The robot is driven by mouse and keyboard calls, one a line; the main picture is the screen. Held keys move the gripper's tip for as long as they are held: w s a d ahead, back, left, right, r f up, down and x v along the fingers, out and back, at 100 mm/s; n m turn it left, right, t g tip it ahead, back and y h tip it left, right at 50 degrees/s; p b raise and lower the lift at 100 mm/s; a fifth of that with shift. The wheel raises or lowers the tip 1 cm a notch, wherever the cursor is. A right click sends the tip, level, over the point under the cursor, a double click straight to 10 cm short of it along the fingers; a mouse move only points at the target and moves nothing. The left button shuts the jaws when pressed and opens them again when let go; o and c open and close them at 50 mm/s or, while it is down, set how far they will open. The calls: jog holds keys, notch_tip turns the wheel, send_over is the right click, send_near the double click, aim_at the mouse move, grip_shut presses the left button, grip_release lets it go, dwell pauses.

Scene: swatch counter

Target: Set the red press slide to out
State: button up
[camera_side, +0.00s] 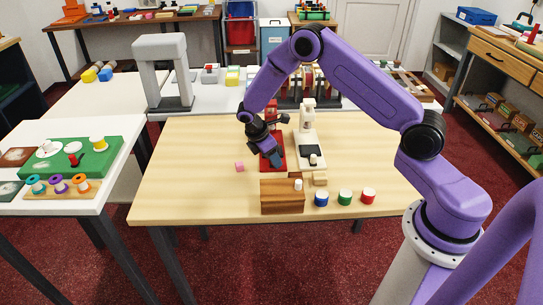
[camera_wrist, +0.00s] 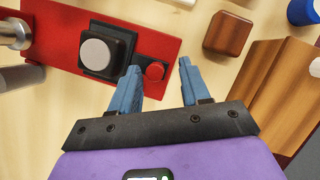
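The red press (camera_side: 274,138) stands on the wooden table, partly hidden by my gripper in the side view. In the wrist view its red base (camera_wrist: 55,22) carries a black block (camera_wrist: 108,50) with a grey disc on top. A red round knob (camera_wrist: 155,70) on a short dark strip sticks out beside the block, toward my gripper; this looks like the slide's handle. My gripper (camera_wrist: 160,66) is open, with its blue fingertips on either side of the knob, the left one closer to it. Nothing is clamped; I cannot tell whether a finger touches the knob.
A cream press (camera_side: 306,135) stands close on the right. A wooden block (camera_side: 282,198) with a white peg is in front, beside blue (camera_side: 321,199), green (camera_side: 345,197) and red (camera_side: 368,196) pots. The table's left side is clear.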

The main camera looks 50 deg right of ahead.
jog(key=shift+r, duration=0.1)
jog(key=v, duration=1.7)
jog(key=shift+r, duration=0.2)
jog(key=s+a+r+t+y, duration=0.1)
jog(key=s+a+r, duration=0.25)
jog(key=s, duration=0.45)
jog(key=s+a+r+t+y, duration=0.15)
jog(key=s+a, duration=0.25)
jog(key=s, duration=0.4)
jog(key=s+d+m+y, duration=0.1)
jog(key=s+d, duration=0.1)
jog(key=s, duration=0.8)
jog(key=s+d+y, duration=0.1)
jog(key=s+d, duration=0.1)
jog(key=s, duration=0.8)
jog(key=shift+s+m+g, duration=0.2)
jog(key=shift+m+g, duration=0.2)
jog(key=shift+g, duration=0.05)
